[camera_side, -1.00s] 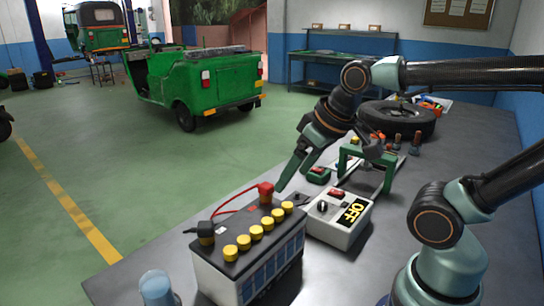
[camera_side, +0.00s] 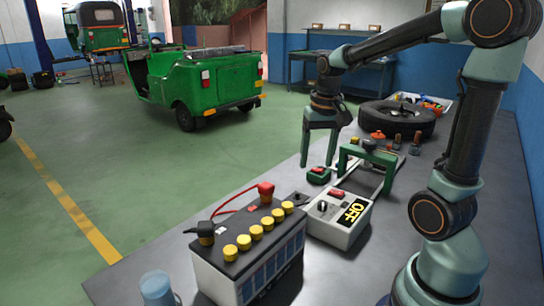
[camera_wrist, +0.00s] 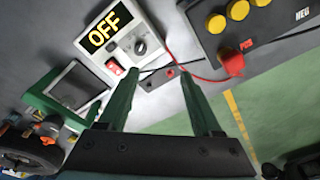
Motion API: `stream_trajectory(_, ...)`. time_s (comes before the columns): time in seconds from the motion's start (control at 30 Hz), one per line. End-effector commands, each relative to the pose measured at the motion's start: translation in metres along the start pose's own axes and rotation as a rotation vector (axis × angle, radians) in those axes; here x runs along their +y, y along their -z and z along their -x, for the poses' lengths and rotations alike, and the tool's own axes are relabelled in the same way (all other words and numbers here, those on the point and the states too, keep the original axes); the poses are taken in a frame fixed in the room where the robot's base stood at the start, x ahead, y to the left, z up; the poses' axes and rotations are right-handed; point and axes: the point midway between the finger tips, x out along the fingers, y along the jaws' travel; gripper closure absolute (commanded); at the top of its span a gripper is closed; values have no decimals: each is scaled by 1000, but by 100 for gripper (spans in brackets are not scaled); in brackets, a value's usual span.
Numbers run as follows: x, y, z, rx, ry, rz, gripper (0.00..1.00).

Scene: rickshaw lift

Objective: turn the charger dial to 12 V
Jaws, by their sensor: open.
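The charger (camera_side: 340,232) is a white box on the bench, beside the battery, with a black "OFF" sign in yellow letters on top. Its small black dial (camera_side: 323,206) sits near a red switch (camera_side: 337,194). In the wrist view the dial (camera_wrist: 140,47) shows just beyond the left fingertip, and the switch (camera_wrist: 115,68) is left of that finger. The dial's setting is too small to read. My gripper (camera_side: 318,163) is open and empty, pointing down, above and behind the charger. Its two fingers are apart in the wrist view (camera_wrist: 161,72), touching nothing I can see.
A battery (camera_side: 250,252) with yellow caps stands in front, with a red clamp (camera_side: 265,190) and cables. A tyre (camera_side: 397,118) lies farther back.

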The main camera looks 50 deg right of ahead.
Motion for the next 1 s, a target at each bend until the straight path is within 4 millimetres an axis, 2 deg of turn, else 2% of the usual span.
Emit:
stream_trajectory(0.1, 23, 16, -15, -64, -28, -123, 34)
stream_trajectory(0.3, 39, 25, -26, -107, -46, -213, 34)
stream_trajectory(0.47, 41, 24, -39, -112, -47, -217, 34)
stream_trajectory(0.8, 42, 15, -101, -114, -48, -214, 34)
stream_trajectory(1.0, 43, 13, -130, -111, -47, -214, 34)
